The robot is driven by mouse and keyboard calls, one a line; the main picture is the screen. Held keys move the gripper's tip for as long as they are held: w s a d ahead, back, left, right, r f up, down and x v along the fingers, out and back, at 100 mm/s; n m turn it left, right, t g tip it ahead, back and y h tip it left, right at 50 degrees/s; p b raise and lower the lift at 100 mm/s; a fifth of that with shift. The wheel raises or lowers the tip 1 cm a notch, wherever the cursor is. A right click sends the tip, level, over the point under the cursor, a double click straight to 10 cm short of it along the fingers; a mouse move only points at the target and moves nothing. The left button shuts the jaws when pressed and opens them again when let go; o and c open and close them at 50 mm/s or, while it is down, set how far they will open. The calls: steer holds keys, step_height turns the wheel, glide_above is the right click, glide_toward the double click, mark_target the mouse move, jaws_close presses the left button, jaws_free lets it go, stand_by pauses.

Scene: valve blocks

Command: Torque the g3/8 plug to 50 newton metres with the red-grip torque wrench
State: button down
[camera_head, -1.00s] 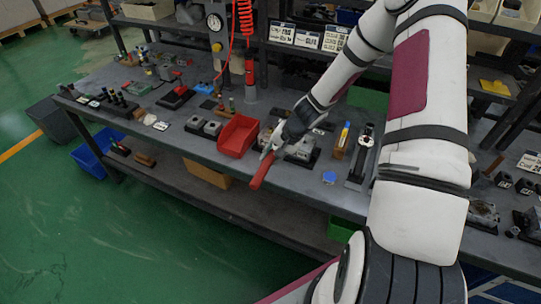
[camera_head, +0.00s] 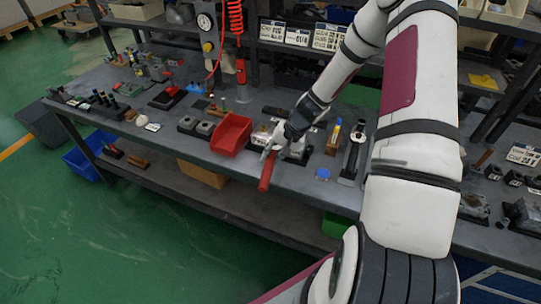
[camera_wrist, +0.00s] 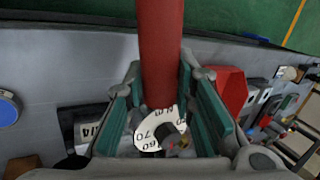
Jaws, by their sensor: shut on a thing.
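The red-grip torque wrench (camera_head: 267,171) is in my gripper (camera_head: 277,147), above the front of the workbench. Its red grip points toward the bench's front edge. In the wrist view the red grip (camera_wrist: 160,50) runs between the two green-padded fingers of my gripper (camera_wrist: 160,95). A white scale plate (camera_wrist: 153,133) with 60, 70 and N.m shows between the fingers. A silver valve block (camera_head: 293,149) is partly hidden behind my gripper. I cannot make out the g3/8 plug, or whether the wrench head sits on it.
A red bin (camera_head: 231,134) stands just left of the gripper. A blue round piece (camera_head: 323,174) lies to the right, near the front edge. A black stand (camera_head: 354,150) and a wooden holder (camera_head: 334,137) are further right. Grey blocks (camera_head: 196,127) stand left of the bin.

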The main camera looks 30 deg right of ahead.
steer(key=shift+d, duration=0.1)
steer(key=shift+s+d+n+g+y, duration=0.35)
steer(key=shift+s+d+n, duration=0.35)
steer(key=shift+d+n, duration=0.25)
steer(key=shift+s+d+n+g, duration=0.25)
steer(key=shift+s+d+n, duration=0.05)
steer(key=shift+d+n, duration=0.25)
steer(key=shift+s+d+n+g, duration=0.25)
steer(key=shift+d+n, duration=0.15)
steer(key=shift+d, duration=0.1)
steer(key=shift+a, duration=0.1)
steer(key=shift+w+a+m+t+p, duration=0.25)
steer(key=shift+w+a+m, duration=0.05)
steer(key=shift+a+m, duration=0.2)
steer(key=shift+w+a+m+t+p, duration=0.2)
steer(key=shift+w+a+m+p, duration=0.05)
steer(key=shift+a+m, duration=0.25)
steer(key=shift+a, duration=0.15)
